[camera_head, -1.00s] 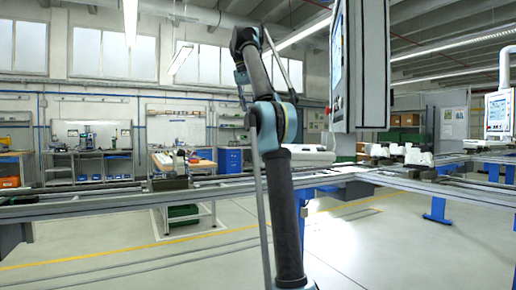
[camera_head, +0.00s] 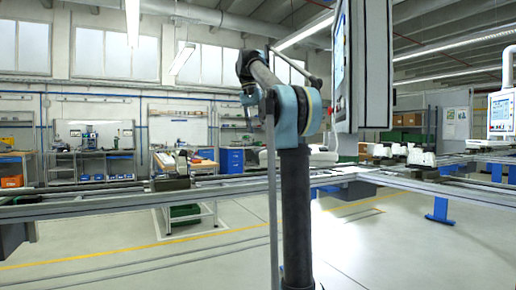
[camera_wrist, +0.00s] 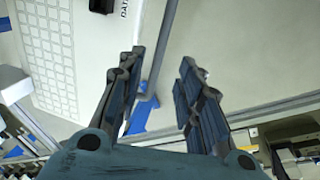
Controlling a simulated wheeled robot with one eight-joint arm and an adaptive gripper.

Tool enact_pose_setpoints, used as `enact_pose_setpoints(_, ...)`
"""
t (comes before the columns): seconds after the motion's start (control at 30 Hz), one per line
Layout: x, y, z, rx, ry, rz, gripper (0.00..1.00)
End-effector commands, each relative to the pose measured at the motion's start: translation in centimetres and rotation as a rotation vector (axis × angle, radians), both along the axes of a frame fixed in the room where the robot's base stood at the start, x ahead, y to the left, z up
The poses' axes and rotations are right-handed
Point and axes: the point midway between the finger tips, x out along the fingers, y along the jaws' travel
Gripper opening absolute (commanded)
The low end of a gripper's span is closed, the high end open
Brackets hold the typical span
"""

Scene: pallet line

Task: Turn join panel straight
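A tall grey-sided control panel (camera_head: 363,70) hangs at the upper right of centre in the head view. It is turned well sideways, so its bright screen (camera_head: 341,65) faces left and shows only as a narrow strip. A second panel (camera_head: 502,113) hangs on a white arm at the far right with its screen toward the camera; I cannot tell from the frames which is the join panel. My gripper (camera_wrist: 160,88) is open in the wrist view, with nothing between its fingers. A pale surface with a grid (camera_wrist: 45,50) lies left beyond the fingers; I cannot tell what it is.
A grey conveyor rail (camera_head: 90,206) runs across in front of me, with white parts (camera_head: 420,157) on the line at the right. A workbench cart (camera_head: 185,165) stands behind it. The floor (camera_head: 220,260) on the near side is clear.

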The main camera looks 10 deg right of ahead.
Motion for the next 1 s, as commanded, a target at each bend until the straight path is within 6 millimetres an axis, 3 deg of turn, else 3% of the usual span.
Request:
enact_pose_setpoints(0.5,-0.5,-1.3,-7.0,0.0,0.0,0.0,0.33)
enact_pose_setpoints(0.97,-0.6,-1.5,-8.0,0.0,0.0,-0.001,0.33)
enact_pose_setpoints(1.0,-0.6,-1.5,-8.0,0.0,0.0,-0.001,0.26)
